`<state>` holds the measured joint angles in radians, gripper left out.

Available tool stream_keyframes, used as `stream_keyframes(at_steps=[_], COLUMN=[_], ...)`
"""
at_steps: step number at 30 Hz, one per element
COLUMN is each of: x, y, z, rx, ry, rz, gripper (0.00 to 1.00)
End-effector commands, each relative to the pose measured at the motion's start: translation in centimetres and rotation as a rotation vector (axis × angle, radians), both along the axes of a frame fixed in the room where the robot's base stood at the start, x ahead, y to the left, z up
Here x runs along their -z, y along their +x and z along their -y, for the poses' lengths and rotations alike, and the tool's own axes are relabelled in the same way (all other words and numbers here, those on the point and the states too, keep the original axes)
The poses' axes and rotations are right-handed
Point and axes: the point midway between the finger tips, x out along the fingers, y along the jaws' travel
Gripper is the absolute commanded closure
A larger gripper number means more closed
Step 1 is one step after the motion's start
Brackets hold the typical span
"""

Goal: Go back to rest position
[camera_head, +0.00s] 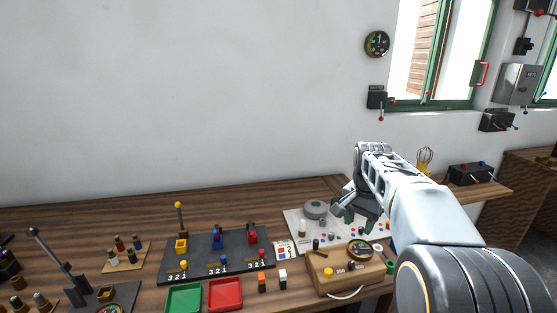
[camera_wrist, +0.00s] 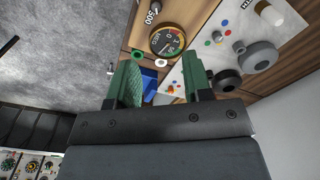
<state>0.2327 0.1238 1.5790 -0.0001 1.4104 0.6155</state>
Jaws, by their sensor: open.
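My gripper (camera_head: 358,208) is at the right of the head view, at the end of my white arm, above the white board (camera_head: 297,229) on the wooden bench. In the wrist view my gripper (camera_wrist: 162,85) shows two green fingers spread apart, with nothing held between them. A round gauge (camera_wrist: 167,40) on a wooden box and the white board (camera_wrist: 225,20) lie beyond the fingers. My arm hides part of the bench's right side in the head view.
The bench (camera_head: 140,290) holds a dark lever panel (camera_head: 150,268), a green tray (camera_head: 184,299), a red tray (camera_head: 226,294) and a wooden gauge box (camera_head: 345,280). The wall carries a round gauge (camera_head: 377,43) and a switch (camera_head: 376,99). The space above the bench's left side is free.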

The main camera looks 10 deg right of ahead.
Motion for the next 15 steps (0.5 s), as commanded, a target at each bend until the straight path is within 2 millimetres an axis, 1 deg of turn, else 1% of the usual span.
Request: stream_keyframes(at_steps=[2,3,5,8,12,15], x=[2.1,3.2,4.3,5.9,7.9,9.0], y=[-0.1,-0.6,-1.9,-4.8,-9.5,-12.6], z=[0.0,-0.2,-1.0,-2.8,-5.7,-7.3], rx=[-0.103,-0.165,-0.265,-0.438,-0.651,-0.753], ry=[-0.004,-0.008,-0.018,-0.041,-0.080,-0.103], rz=[0.006,0.013,0.033,0.075,0.141,0.181], gripper=[0.54,0.54,0.54,0.54,0.54,0.54])
